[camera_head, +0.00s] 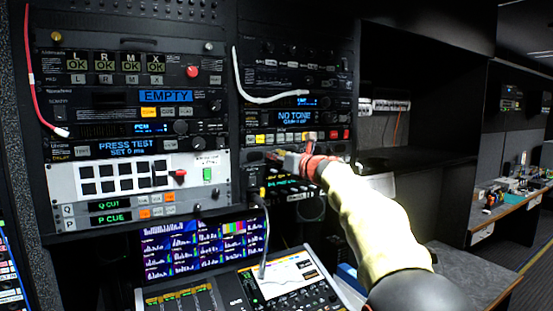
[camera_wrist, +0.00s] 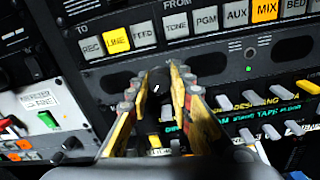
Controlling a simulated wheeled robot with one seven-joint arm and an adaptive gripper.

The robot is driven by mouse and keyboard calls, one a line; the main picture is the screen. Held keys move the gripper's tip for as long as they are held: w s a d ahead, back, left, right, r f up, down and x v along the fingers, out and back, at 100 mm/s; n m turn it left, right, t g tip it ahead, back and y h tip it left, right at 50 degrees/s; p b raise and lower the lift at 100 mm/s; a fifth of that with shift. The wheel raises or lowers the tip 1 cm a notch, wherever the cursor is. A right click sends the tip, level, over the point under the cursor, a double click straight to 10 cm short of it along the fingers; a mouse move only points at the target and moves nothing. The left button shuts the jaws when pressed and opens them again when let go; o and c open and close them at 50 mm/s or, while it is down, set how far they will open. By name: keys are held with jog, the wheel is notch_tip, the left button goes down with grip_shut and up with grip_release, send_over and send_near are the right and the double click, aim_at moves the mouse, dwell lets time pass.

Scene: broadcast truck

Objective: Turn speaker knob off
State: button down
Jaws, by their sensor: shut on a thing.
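My gripper (camera_head: 284,158) reaches from the right to the lower part of the right-hand equipment rack. In the wrist view my gripper (camera_wrist: 160,78) has its yellow, grey-tipped fingers on both sides of a black round knob (camera_wrist: 157,87). The fingers are shut on the knob, which has a short white pointer mark on its face. The knob sits on a dark panel between two dark speaker grilles (camera_wrist: 103,86), below a row of lit buttons. In the head view my gripper hides the knob.
A button row (camera_wrist: 205,20) marked REC, LINE, FEED, TONE, PGM, AUX and MIX lies just above. Below are switches and a display (camera_wrist: 255,118) with green and yellow text. A white cable (camera_head: 268,98) hangs above, and a grey cable (camera_head: 265,240) hangs below my gripper.

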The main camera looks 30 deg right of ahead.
jog(key=shift+f, duration=0.35)
jog(key=c, duration=2)
grip_release()
jog(key=o, duration=0.4)
jog(key=shift+r, duration=0.25)
jog(key=s, duration=1.2)
jog(key=shift+d, duration=0.4)
